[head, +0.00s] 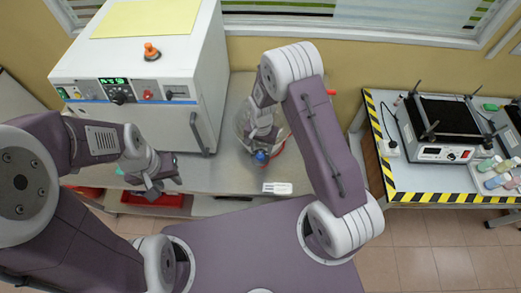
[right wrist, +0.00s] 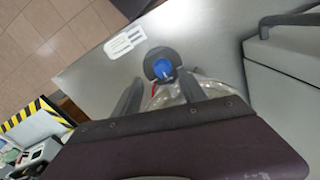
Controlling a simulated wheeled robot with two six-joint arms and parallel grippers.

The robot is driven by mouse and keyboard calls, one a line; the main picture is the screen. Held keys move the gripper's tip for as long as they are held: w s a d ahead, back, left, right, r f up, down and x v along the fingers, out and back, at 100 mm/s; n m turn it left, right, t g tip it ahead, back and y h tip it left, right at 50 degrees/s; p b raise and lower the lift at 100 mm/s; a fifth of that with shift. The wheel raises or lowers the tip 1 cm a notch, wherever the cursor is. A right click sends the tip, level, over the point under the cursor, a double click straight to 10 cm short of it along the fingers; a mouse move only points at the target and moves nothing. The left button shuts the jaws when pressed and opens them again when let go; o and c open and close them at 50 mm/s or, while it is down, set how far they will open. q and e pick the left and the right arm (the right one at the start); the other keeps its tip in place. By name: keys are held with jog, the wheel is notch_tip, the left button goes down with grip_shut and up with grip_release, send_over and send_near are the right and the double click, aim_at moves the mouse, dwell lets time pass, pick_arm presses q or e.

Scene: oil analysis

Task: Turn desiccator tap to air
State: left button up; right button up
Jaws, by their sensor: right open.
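The desiccator (head: 243,122) is a clear glass vessel on the grey bench, partly hidden behind my right arm. Its blue tap (head: 261,157) faces the front of the bench; in the right wrist view the blue tap (right wrist: 162,68) sits in a dark round collar, with a bit of red beside it. My right gripper (head: 262,143) is open above the desiccator, its fingers on either side of the glass just short of the tap in the wrist view. Whether they touch anything cannot be told. My left gripper (head: 165,185) looks open and empty, near the bench's front edge.
A white label card (head: 277,188) lies on the bench in front of the tap. A white oven-like cabinet (head: 145,70) stands left of the desiccator. At right, a separate table with striped edging (head: 425,197) holds a black-topped device (head: 443,122) and several bottles.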

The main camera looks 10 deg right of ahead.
aim_at(260, 155)
jog(key=f, duration=0.3)
jog(key=f+p, duration=0.1)
jog(key=shift+w+a+f, duration=0.2)
jog(key=shift+w+a, duration=0.1)
jog(key=shift+w, duration=0.1)
jog(key=shift+f, duration=0.25)
jog(key=shift+s+d, duration=0.2)
jog(key=shift+s, duration=0.05)
jog(key=shift+w+a, duration=0.1)
grip_shut()
pick_arm(q)
jog(key=shift+w+a+r, duration=0.15)
jog(key=shift+w+r, duration=0.1)
jog(key=shift+r, duration=0.6)
